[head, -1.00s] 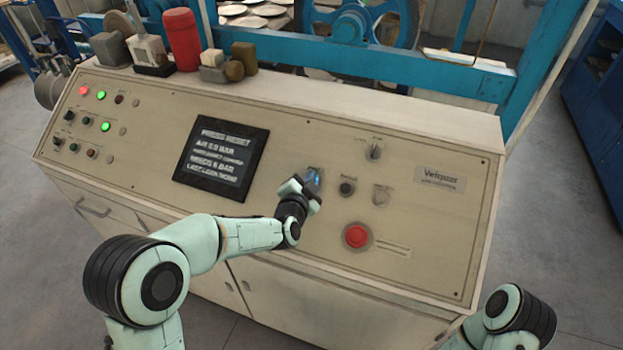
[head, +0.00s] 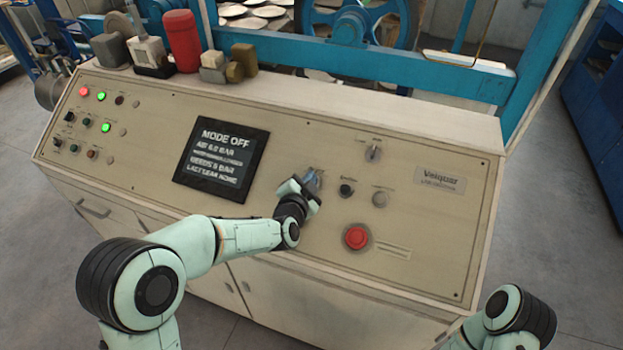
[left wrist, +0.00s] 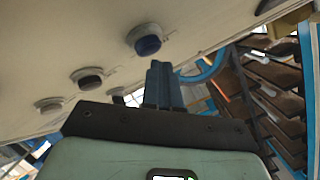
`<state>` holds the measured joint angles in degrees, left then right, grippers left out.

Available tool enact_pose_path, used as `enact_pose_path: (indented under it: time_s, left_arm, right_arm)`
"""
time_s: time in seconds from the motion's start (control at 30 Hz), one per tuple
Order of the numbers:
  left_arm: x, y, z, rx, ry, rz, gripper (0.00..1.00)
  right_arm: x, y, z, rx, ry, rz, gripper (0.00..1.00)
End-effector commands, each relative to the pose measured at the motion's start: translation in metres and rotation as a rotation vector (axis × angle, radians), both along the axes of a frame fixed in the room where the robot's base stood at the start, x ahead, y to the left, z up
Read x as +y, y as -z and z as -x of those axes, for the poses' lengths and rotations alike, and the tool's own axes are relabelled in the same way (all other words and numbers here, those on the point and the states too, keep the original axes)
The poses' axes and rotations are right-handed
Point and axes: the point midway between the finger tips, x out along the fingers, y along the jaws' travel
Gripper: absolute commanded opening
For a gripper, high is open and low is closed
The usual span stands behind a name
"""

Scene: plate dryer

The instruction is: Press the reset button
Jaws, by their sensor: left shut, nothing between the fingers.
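The control panel (head: 290,245) slopes across the middle of the head view. My left gripper (head: 312,181) is shut and empty at the panel, right of the screen. In the left wrist view its closed fingers (left wrist: 160,84) point at the panel face. A round blue button (left wrist: 147,43) sits just beyond the fingertips there; I cannot tell whether they touch it. In the head view the gripper mostly hides that spot. The dark screen (head: 221,158) reads "MODE OFF" on top, with air pressure lines below. My right gripper is out of view.
Right of my left gripper are a black button (head: 346,190), a grey button (head: 380,199), a selector switch (head: 374,153) and a red mushroom button (head: 356,237). Lamps and small switches fill the panel's left end. A red cylinder (head: 181,41) stands on the top ledge.

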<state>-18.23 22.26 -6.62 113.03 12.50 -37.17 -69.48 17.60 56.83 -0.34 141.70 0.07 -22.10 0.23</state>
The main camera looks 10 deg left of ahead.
Motion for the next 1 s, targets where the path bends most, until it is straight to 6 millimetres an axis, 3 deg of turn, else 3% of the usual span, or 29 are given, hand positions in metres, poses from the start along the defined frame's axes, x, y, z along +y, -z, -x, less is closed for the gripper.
enact_pose_path:
  time_s: [0.37, 0.8, 1.0]
  left_arm:
    - [0.000, -0.004, 0.002, 0.000, 0.000, 0.000, 0.00]
    - [0.004, -0.041, 0.021, -0.004, 0.001, 0.001, 0.00]
    - [0.006, -0.047, 0.026, -0.001, -0.001, 0.000, 0.00]
  right_arm:
    - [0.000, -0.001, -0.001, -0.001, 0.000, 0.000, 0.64]
    - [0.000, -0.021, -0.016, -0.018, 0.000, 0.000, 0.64]
    - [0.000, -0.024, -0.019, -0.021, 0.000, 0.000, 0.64]
